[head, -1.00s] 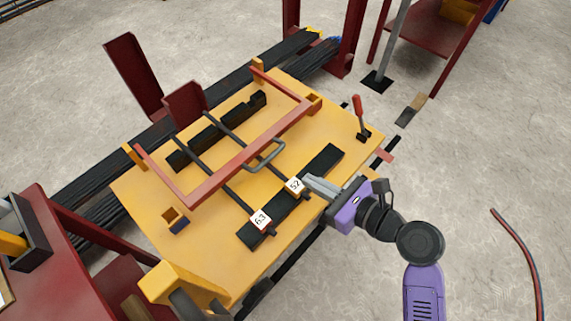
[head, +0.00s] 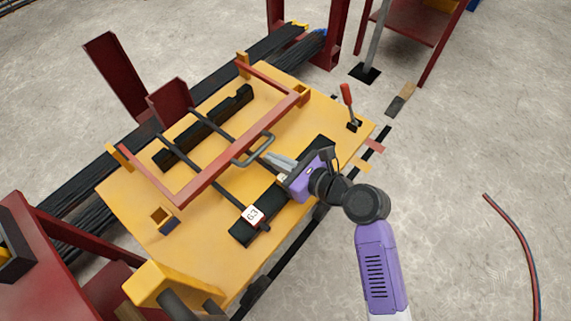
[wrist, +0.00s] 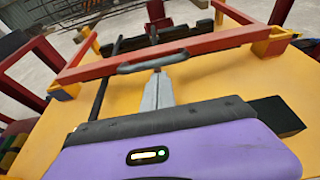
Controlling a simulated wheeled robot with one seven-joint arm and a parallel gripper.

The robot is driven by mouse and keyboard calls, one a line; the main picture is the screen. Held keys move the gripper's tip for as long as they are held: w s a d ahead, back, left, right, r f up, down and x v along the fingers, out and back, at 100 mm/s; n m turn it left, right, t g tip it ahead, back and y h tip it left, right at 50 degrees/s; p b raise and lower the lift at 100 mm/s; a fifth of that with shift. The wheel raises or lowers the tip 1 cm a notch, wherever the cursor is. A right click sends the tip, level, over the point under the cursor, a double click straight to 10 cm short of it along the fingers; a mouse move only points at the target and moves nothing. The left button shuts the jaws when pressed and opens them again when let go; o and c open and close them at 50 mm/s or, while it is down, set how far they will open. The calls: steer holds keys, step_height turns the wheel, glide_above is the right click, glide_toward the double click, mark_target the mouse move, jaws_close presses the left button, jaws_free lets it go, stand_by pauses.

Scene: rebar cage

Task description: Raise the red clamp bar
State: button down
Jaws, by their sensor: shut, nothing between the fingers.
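The red clamp bar (head: 222,164) is a rectangular frame lying low over the yellow table, with a dark grey handle (head: 257,150) on its near side. In the wrist view the bar (wrist: 210,44) crosses the picture and its handle (wrist: 152,63) hangs just ahead of the fingers. My gripper (head: 270,158) is shut and empty. Its fingertips are close to the handle; whether they touch it cannot be told. In the wrist view my fingers (wrist: 157,88) point at the middle of the handle.
The yellow table (head: 130,205) carries dark notched blocks (head: 203,128) and two dark rods under the bar. A tag marked 63 (head: 252,215) sits on the near block. A red-handled lever (head: 347,97) stands at the table's right corner. Open floor lies to the right.

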steer(key=shift+w+a, duration=0.15)
steer(key=shift+a, duration=0.05)
stand_by(0.3)
